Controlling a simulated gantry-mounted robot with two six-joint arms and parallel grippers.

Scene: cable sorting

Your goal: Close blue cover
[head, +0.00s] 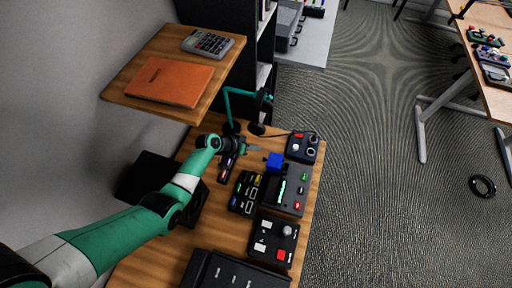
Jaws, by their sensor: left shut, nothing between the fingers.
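The blue cover (274,161) shows as a small bright blue block at the far end of a dark panel (288,194) that carries a green bar and small coloured buttons. I cannot tell from this view how far the cover is open. My left gripper (256,148) is shut and empty, just beyond and to the left of the blue cover, low over the table. A small gap seems to lie between them. My right gripper is not in view.
Several dark control boxes crowd the wooden table (190,236), including one with a red button (281,254) and one at the far right corner (303,148). A teal lamp arm (228,103) stands behind my gripper. A wooden shelf (150,98) holds an orange notebook and calculator.

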